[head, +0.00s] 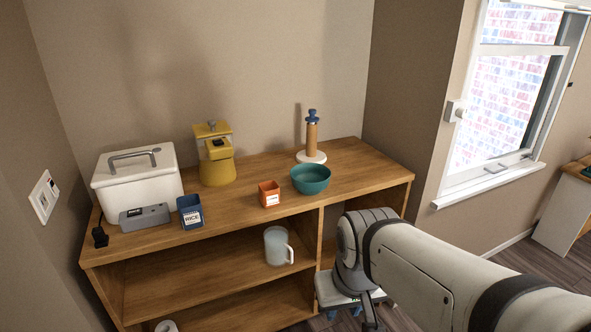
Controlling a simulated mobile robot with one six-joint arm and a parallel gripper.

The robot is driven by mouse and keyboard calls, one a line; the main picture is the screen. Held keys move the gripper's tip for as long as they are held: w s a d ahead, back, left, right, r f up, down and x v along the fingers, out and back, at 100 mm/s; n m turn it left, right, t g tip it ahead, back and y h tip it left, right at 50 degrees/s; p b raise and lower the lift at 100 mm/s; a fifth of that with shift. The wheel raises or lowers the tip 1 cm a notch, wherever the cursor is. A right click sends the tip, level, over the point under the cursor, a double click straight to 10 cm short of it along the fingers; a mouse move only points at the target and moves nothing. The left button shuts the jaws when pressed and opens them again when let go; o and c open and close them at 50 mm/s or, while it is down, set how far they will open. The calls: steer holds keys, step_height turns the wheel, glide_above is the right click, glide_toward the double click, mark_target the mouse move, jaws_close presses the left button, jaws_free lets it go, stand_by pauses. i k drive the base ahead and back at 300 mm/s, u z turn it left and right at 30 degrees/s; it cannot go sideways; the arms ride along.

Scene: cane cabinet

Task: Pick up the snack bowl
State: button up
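The snack bowl looks to be the teal bowl (311,180) on the wooden cabinet top, right of the middle and near the front edge. It is upright, and no contents can be made out. My arm comes in from the lower right, and its end hangs in front of the cabinet's right part, below the bowl and apart from it. My gripper (350,312) is only partly in view at the bottom edge. Its fingers are too small and too cut off to tell whether they are open or shut.
An orange box (269,194) stands just left of the bowl. A paper towel holder (311,140) stands behind it. Further left are a yellow appliance (215,160), a blue rice box (190,213) and a white bread box (137,180). A mug (276,247) sits on the shelf below. The top's right end is clear.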

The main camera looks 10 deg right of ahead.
mark_target(309, 179)
steer(key=z, duration=0.05)
steer(key=i, duration=1)
steer(key=z, duration=0.05)
